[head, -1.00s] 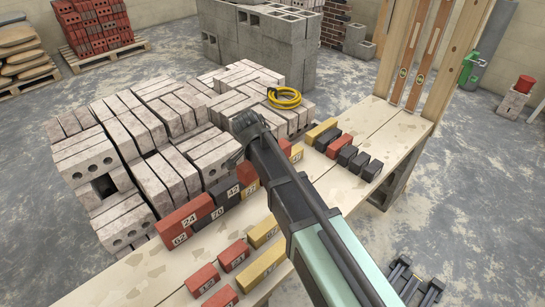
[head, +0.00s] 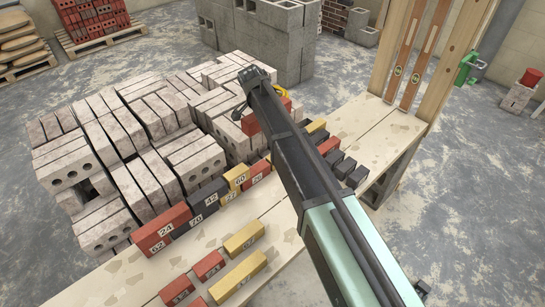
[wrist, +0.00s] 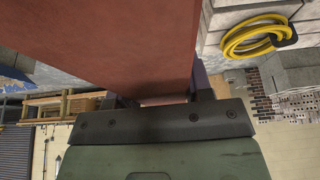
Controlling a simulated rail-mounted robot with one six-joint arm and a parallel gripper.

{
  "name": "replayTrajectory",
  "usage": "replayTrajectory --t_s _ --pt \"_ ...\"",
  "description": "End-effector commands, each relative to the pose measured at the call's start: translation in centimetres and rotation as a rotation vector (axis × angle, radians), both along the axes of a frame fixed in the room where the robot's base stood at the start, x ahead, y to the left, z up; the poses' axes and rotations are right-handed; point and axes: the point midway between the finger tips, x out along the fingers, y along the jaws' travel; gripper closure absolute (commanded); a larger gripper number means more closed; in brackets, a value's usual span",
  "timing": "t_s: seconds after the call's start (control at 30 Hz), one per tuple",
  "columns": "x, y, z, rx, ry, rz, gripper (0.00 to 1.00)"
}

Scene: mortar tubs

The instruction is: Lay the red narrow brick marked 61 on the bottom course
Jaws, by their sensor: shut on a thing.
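My gripper (head: 247,106) is shut on a red brick (head: 250,123), held in the air over the far side of the plank bench. The same red brick fills the upper left of the wrist view (wrist: 120,40); its number is not visible. The arm covers part of it in the head view. A row of laid bricks runs along the bench: red bricks marked 24 (head: 165,230) and 62 at the near end, dark ones marked 42 (head: 212,198) and 70, yellow 60 (head: 238,177), and red 29 (head: 258,172). The arm hides the row's farther part.
Loose red (head: 209,266) and yellow bricks (head: 243,238) lie at the bench front. Several dark bricks (head: 346,168) stand right of the arm. Pale brick stacks (head: 125,135) adjoin the row. A yellow hose coil (wrist: 255,38) lies beyond. Wooden uprights (head: 425,55) rise at the right.

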Motion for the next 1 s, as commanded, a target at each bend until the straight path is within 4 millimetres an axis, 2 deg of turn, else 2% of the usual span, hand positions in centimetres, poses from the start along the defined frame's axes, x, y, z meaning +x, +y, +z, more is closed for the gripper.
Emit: replayTrajectory --t_s 0.17,0.5,0.6,0.83,1.0 --pt "0.0 0.0 -4.1 -0.001 -0.001 0.000 1.00" --pt "0.0 0.0 -14.3 -0.001 -0.001 0.000 1.00" --pt "0.0 0.0 -15.8 -0.001 -0.001 0.000 1.00" --pt "0.0 0.0 -16.1 -0.001 -0.001 0.000 1.00" --pt "0.0 0.0 -19.4 -0.001 -0.001 0.000 1.00"
